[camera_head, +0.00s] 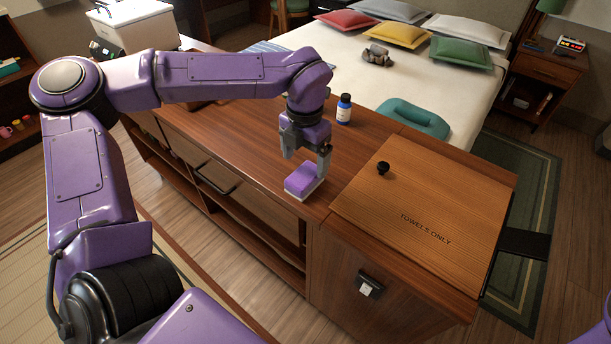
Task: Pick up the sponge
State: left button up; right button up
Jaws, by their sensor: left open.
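The sponge (304,182) is a small block, purple on top with a pale underside. It lies on the brown wooden counter, near its front edge and left of the wooden lid. My left gripper (306,165) points down just above it, with its fingers apart. One finger comes down by the sponge's right side; the other stands above its far left part. I cannot tell whether either finger touches the sponge. The gripper holds nothing. My right gripper is out of view.
A wooden lid (419,214) marked "TOWELS ONLY", with a black knob (383,168), covers the counter's right part. A blue bottle (344,109) stands behind the gripper. A bed (375,82) with a teal cushion (414,119) lies beyond.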

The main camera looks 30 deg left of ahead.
aim_at(305, 174)
pick_arm(q)
notch_tip(305, 174, down, 6)
jog(key=shift+a+f, duration=0.1)
jog(key=shift+f, duration=0.15)
jog(key=c, duration=1)
jog(key=shift+r, duration=0.15)
jog(key=shift+r, duration=0.35)
notch_tip(305, 174, up, 3)
jog(key=shift+s+f+p, duration=0.1)
jog(key=shift+p, duration=0.2)
jog(key=s+r, duration=0.1)
jog(key=s+a+r, duration=0.1)
jog(key=r, duration=0.1)
jog(key=s+a+r, duration=0.1)
jog(key=shift+s+r, duration=0.15)
jog(key=shift+r, duration=0.2)
jog(key=shift+s+a+r, duration=0.75)
jog(key=shift+s+a, duration=0.1)
jog(key=shift+s, duration=0.55)
jog(key=shift+s+a+r, duration=0.8)
jog(key=shift+s+a, duration=0.1)
jog(key=shift+s, duration=0.55)
jog(key=shift+s+a+r, duration=0.75)
jog(key=shift+s+a, duration=0.1)
jog(key=shift+s, duration=0.55)
